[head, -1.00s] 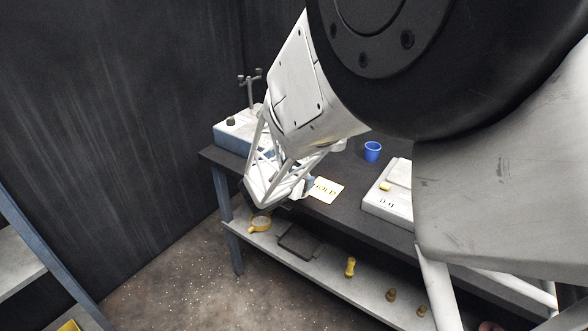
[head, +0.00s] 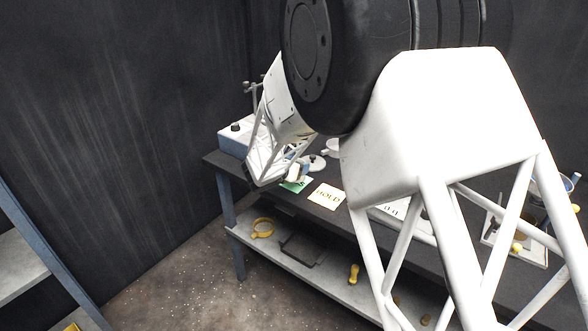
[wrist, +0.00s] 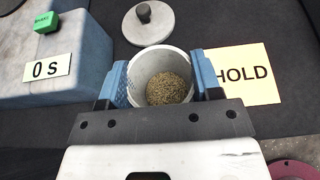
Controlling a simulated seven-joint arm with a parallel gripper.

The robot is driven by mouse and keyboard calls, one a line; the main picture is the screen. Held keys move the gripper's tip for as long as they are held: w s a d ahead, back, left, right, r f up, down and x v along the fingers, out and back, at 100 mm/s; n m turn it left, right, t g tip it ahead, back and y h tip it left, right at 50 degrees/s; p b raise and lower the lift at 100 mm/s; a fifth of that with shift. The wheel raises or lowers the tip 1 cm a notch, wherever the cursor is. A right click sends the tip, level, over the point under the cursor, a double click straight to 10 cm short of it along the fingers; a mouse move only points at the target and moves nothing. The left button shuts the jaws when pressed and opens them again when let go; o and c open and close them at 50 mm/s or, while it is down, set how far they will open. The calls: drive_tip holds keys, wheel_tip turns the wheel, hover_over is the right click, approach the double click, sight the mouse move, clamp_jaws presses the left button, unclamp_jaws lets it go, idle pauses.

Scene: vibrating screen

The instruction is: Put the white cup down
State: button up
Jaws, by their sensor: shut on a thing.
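The white cup (wrist: 166,60) is upright between the blue fingers of my gripper (wrist: 161,78) in the wrist view. It is partly filled with brownish grains. The fingers are shut on its two sides. In the head view my gripper (head: 286,178) is over the left part of the dark bench (head: 222,166), and the cup is hard to make out there. I cannot tell whether the cup's base touches the bench.
A yellow HOLD card (wrist: 243,74) lies just right of the cup. A grey knobbed disc (wrist: 148,22) lies behind it. A blue-grey box (wrist: 85,60) with a "0 S" label and green button (wrist: 46,22) stands left. A lower shelf (head: 330,283) holds several yellow items.

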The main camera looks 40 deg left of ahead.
drive_tip(key=shift+w+a+f, duration=0.2)
drive_tip(key=shift+w+a, duration=1.15)
drive_tip(key=shift+a, duration=0.1)
drive_tip(key=shift+f, duration=1.75)
drive_tip(key=shift+f, duration=0.15)
drive_tip(key=o, duration=0.9)
drive_tip(key=shift+s+r, duration=0.15)
drive_tip(key=shift+r, duration=0.05)
drive_tip(key=v, duration=1.1)
drive_tip(key=shift+s+r, duration=0.2)
drive_tip(key=shift+s, duration=0.15)
